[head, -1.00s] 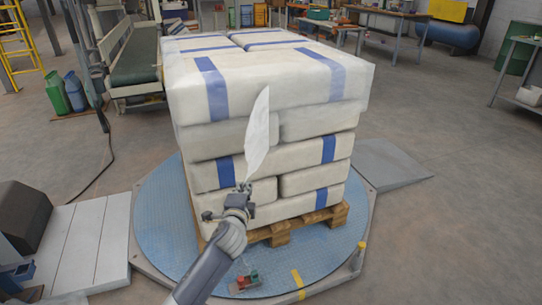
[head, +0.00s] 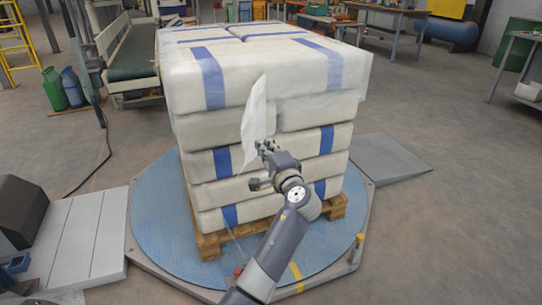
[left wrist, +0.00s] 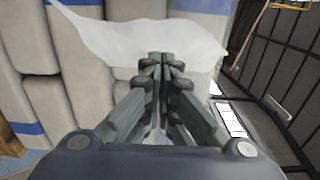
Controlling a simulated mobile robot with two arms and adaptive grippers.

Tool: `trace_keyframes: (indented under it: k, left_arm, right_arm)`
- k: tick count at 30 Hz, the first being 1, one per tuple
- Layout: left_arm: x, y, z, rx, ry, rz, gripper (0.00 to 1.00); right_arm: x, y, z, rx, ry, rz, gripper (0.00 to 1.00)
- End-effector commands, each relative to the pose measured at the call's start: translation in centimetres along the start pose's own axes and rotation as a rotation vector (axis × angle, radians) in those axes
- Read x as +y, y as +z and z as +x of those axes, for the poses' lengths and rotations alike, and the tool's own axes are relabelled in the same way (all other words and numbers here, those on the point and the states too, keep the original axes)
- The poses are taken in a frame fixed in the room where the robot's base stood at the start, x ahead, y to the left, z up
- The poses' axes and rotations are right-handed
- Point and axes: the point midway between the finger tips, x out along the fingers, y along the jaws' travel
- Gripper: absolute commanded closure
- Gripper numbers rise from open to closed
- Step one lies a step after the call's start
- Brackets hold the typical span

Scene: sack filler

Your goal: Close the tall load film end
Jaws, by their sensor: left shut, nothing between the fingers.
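The tall load (head: 262,85) is a stack of whitish sacks with blue bands on a wooden pallet (head: 330,209). The film end (head: 255,112) is a white, thin flap standing out at the load's near face, pointed at the top. My left gripper (head: 264,147) is at the lower right edge of the flap, in front of the load. In the left wrist view the film end (left wrist: 130,38) spreads wide behind the shut fingertips (left wrist: 161,66), with nothing between them. I cannot tell whether the fingertips touch the film. My right gripper is not in view.
The pallet stands on a round blue turntable (head: 160,225). A grey ramp (head: 385,165) is at its right and pale planks (head: 75,230) at its left. Floor at the right is clear.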

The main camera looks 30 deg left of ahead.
Motion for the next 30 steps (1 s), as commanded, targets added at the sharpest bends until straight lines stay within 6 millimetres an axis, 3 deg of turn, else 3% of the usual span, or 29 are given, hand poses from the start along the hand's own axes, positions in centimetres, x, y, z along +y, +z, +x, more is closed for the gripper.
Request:
trace_keyframes:
  k: [5, 10, 30]
  left_arm:
    - [0.0, 0.0, 3.8, -0.001, -0.002, 0.001, 1.0]
    - [0.0, 2.0, 5.4, 0.0, 0.0, 0.001, 1.0]
    - [0.0, 2.9, 6.3, 0.006, 0.0, 0.001, 1.0]
  right_arm:
    - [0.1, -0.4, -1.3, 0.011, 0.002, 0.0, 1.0]
    - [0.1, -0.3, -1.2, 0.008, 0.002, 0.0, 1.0]
    - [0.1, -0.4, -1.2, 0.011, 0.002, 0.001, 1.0]
